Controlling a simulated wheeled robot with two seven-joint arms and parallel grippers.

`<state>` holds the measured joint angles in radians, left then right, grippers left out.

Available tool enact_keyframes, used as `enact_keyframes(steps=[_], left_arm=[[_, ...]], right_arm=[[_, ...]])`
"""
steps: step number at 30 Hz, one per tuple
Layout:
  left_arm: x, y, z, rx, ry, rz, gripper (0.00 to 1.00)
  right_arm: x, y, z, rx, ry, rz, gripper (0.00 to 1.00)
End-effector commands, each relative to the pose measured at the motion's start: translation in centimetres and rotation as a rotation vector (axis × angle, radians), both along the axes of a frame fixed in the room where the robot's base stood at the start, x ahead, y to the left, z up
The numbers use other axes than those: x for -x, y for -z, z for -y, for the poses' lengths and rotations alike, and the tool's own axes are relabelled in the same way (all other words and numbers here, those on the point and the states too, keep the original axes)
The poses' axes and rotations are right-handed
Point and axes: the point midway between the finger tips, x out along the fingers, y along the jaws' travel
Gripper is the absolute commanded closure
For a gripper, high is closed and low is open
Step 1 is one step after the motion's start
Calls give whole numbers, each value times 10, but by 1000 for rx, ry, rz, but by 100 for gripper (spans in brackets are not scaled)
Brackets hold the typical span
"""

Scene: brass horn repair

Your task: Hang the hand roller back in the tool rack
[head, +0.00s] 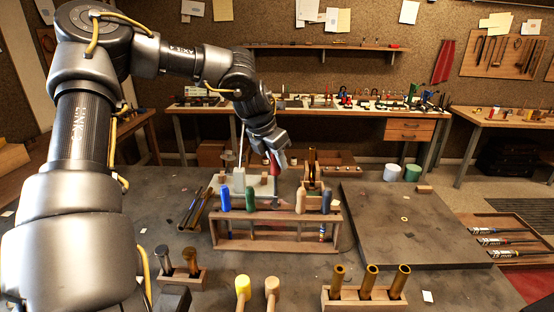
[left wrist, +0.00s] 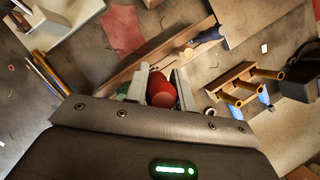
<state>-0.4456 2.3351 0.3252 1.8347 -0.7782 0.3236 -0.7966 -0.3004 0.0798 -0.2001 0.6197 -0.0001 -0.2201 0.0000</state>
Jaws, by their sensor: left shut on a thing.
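My left gripper (head: 276,151) is shut on a red-handled tool, which I take to be the hand roller (head: 275,165). In the left wrist view, its rounded red end (left wrist: 162,92) sits between the two fingers. The wooden tool rack (head: 275,246) stands in the middle of the bench, with green, blue, tan and dark blue handles standing along its top. The gripper and red handle show above and behind the rack's top bar, near its middle gap. My right gripper is not in view.
A wooden block with brass tubes (head: 369,293) stands front right, and two mallets (head: 257,290) front centre. Dark rods (head: 196,207) lie left of the rack. A flat dark board (head: 405,230) lies at right, mostly clear. A small wooden stand (head: 312,180) is behind the rack.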

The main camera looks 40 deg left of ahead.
Motion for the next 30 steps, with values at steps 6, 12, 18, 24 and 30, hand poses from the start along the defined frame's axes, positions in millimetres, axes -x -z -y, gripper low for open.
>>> enact_keyframes(steps=[6, 12, 18, 24, 30], left_arm=[[0, 11, 0, 0, 1, 2, 100], [0, 18, 0, 0, 1, 2, 100], [0, 27, 0, 0, 1, 2, 100], [0, 35, 0, 0, 1, 1, 100], [0, 35, 0, 0, 0, 1, 100]], right_arm=[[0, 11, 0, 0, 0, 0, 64], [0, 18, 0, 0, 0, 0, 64], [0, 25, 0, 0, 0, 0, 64], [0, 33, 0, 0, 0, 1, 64], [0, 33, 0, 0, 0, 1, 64]])
